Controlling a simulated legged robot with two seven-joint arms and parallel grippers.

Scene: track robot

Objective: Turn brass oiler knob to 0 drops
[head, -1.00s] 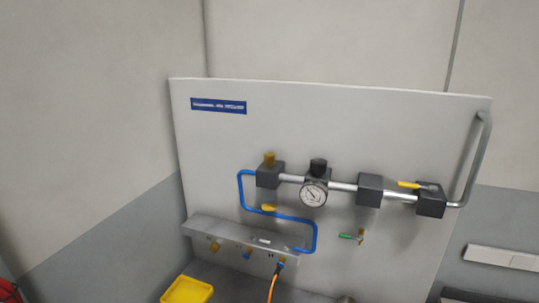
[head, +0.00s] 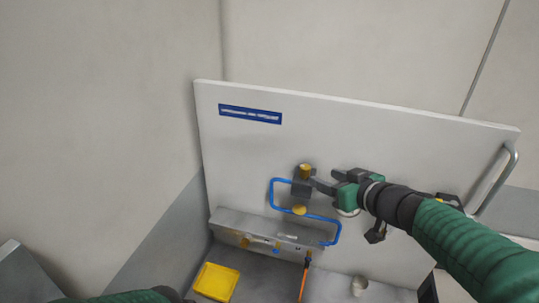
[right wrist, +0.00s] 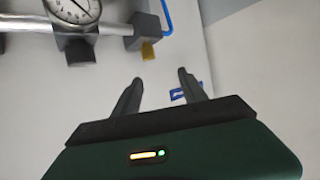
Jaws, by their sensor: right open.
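The brass oiler knob (head: 305,170) stands upright on top of the dark oiler block (head: 302,188) on the white panel. In the right wrist view the knob (right wrist: 148,51) hangs from its block (right wrist: 142,31), just beyond the left fingertip. My right gripper (head: 315,182) is open and empty, right of the knob and close to it in the head view. Its fingers (right wrist: 160,76) appear apart from the knob in the wrist view. My left forearm shows at the bottom left edge of the head view; its gripper is out of the picture.
The pressure gauge (right wrist: 72,8) and a pipe lie beside the oiler. A blue tube (head: 276,180) loops around the oiler block. A yellow tray (head: 216,281) sits below on the bench. A grey handle (head: 497,180) is at the panel's right edge. Panel space above the knob is clear.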

